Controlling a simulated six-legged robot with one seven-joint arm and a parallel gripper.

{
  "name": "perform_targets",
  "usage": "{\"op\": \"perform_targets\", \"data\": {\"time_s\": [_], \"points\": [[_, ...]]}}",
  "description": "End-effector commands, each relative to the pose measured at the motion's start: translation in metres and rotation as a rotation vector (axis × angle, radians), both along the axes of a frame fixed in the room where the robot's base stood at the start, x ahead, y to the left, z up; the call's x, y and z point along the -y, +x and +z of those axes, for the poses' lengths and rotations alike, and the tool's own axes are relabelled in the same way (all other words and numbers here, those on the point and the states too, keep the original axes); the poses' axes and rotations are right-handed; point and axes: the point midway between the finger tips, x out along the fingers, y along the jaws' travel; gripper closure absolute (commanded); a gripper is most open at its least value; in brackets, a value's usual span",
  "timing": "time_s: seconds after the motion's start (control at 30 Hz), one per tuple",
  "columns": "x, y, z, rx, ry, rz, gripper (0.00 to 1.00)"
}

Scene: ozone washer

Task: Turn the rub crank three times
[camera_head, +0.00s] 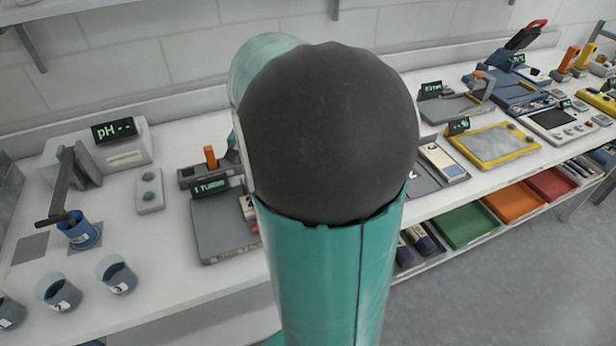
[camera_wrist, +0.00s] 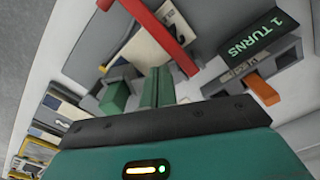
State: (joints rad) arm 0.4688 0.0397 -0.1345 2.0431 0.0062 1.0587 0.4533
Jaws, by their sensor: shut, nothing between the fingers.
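The rub station (camera_head: 222,225) is a grey unit in the head view, partly hidden behind my arm. Its display (camera_head: 210,187) also shows in the wrist view (camera_wrist: 257,33), where it reads "1 TURNS". A red bar (camera_wrist: 160,35) crosses the top of the wrist view; it looks like the crank, but its pivot is not clear. My gripper (camera_wrist: 157,72) shows green fingers together, with nothing between them. Their tips are close to the red bar's lower end; I cannot tell if they touch. In the head view my arm hides the gripper.
An orange lever (camera_wrist: 263,89) stands beside the display. Left on the bench (camera_head: 150,265) are a pH meter (camera_head: 123,155) and several numbered cups (camera_head: 60,292). Right of my arm are a yellow-framed tray (camera_head: 487,145) and, below, coloured bins (camera_head: 465,226). The floor (camera_head: 500,300) at lower right is clear.

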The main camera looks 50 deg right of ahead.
Motion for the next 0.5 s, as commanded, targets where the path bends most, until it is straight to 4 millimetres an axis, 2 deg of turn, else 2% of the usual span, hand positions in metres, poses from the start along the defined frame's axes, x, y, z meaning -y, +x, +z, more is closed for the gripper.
{"op": "perform_targets", "data": {"time_s": [0.23, 0.5], "points": [[0.003, 0.002, 0.0, 0.0, 0.001, -0.001, 1.0], [0.019, 0.013, 0.0, 0.0, 0.001, -0.001, 1.0]]}}
